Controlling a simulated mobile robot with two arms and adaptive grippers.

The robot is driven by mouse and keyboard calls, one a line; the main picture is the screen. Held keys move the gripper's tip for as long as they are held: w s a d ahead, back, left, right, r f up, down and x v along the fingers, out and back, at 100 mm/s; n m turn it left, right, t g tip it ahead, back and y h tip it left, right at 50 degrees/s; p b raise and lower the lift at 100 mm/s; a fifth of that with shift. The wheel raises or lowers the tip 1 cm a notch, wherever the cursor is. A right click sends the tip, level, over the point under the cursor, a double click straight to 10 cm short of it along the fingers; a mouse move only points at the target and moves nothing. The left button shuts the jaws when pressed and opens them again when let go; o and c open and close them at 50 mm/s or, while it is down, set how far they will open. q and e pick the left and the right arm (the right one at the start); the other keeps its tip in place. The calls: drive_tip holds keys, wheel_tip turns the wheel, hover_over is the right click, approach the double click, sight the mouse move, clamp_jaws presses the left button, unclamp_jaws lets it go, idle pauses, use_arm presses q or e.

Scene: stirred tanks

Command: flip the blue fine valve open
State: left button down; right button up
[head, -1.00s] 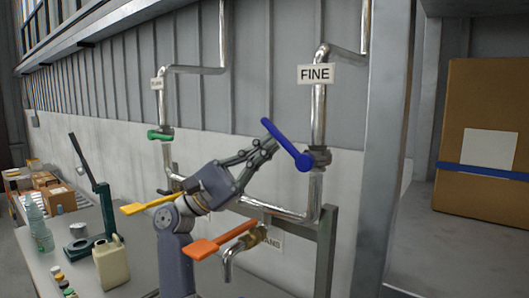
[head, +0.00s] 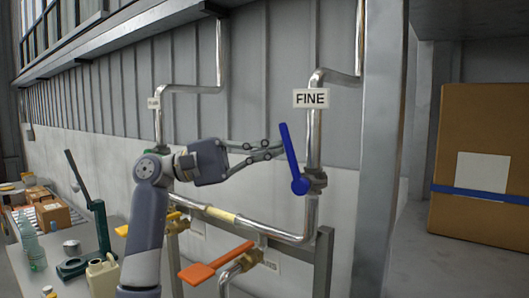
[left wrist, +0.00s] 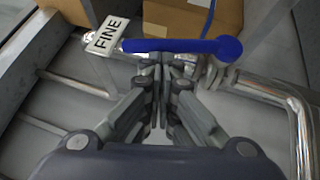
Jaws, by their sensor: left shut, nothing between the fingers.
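The blue fine valve lever (head: 291,155) stands nearly upright, leaning slightly left, on the steel pipe below the FINE sign (head: 311,98). Its round hub is at the bottom, by the valve body (head: 317,180). My left gripper (head: 282,149) is shut and empty, its fingertips at the left side of the lever's middle. In the left wrist view the lever (left wrist: 180,46) lies across the picture just beyond the closed fingertips (left wrist: 160,66); they touch it or nearly so. My right gripper is not in view.
An orange lever (head: 215,264) and a yellow lever (head: 125,230) sit lower on the pipework. A grey post (head: 378,150) stands right of the fine pipe. A cardboard box (head: 484,130) is at the right. A bench at the left holds bottles.

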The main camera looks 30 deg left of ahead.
use_arm(q)
drive_tip(key=shift+s+d+r, duration=0.1)
drive_tip(key=shift+d+r, duration=0.7)
drive_tip(key=shift+d, duration=0.2)
drive_tip(key=shift+s+d+r, duration=0.1)
drive_tip(key=shift+s, duration=0.05)
drive_tip(key=v, duration=1.2)
idle(0.3)
